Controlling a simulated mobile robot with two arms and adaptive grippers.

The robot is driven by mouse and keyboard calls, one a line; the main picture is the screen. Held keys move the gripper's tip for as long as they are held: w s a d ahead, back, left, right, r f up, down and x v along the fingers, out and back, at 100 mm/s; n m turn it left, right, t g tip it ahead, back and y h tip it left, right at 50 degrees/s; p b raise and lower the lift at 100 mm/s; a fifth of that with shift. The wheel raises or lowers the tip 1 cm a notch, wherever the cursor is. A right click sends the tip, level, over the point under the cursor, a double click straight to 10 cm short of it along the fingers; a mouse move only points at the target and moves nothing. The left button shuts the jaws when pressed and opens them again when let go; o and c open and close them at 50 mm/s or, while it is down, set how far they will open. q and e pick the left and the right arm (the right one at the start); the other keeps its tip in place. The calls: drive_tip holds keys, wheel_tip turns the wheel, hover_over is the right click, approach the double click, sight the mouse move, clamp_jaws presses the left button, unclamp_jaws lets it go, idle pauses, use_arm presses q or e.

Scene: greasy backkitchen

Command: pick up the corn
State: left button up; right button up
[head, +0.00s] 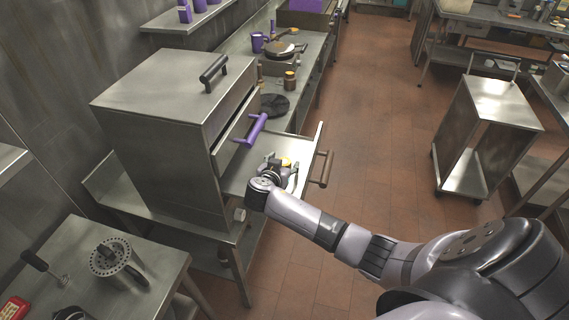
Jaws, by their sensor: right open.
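A small yellow thing, probably the corn (286,161), shows just past my right gripper, over the pulled-out drawer (309,152) of the steel cabinet. My right gripper (279,166) is open and reaches in over this drawer from the right. The gripper and wrist hide much of the yellow thing, so I cannot tell whether the fingers are around it or beside it. My left gripper is not in view.
A brown drawer handle (327,169) sticks out into the aisle. A steel cart (495,105) stands at the right. The tiled floor between is clear.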

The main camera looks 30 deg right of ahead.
drive_tip(key=shift+c, duration=0.2)
drive_tip(key=c, duration=1.1)
drive_tip(key=shift+r, duration=0.1)
